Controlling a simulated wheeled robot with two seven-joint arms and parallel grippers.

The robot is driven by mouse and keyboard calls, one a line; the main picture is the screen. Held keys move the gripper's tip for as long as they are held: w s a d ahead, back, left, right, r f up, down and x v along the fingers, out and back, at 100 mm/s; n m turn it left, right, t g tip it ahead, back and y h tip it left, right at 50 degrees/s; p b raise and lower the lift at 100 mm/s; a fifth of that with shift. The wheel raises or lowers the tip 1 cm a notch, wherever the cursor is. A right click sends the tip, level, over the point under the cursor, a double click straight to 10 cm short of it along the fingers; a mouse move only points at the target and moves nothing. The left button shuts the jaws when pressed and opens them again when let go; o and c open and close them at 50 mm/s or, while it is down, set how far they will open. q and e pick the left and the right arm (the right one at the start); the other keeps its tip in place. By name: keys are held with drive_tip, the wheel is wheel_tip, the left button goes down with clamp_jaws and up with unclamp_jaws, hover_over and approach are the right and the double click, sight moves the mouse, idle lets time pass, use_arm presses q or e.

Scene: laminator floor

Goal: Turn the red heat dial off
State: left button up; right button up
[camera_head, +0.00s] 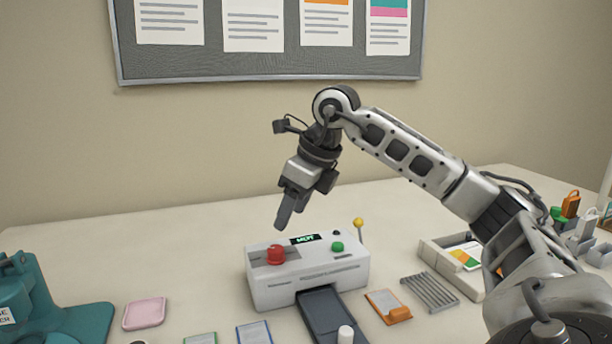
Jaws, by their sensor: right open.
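The laminator (325,272) is a white box on the table with a small dark display showing green letters. The red heat dial (276,255) sits on the left of its top. My right gripper (283,222) points down above and behind the dial, apart from it. Its fingers overlap from this angle, and nothing shows between them. The dial's pointer mark is too small to read. My left gripper is not in view.
A green button (337,246) and a yellow-tipped lever (358,223) are on the laminator's right. A dark tray (332,316) extends from its front. A teal machine (40,300) stands left, a pink pad (145,313) beside it. A wire rack (430,291) lies right.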

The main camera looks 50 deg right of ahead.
drive_tip(key=p+v, duration=0.1)
drive_tip(key=v, duration=0.6)
idle(0.4)
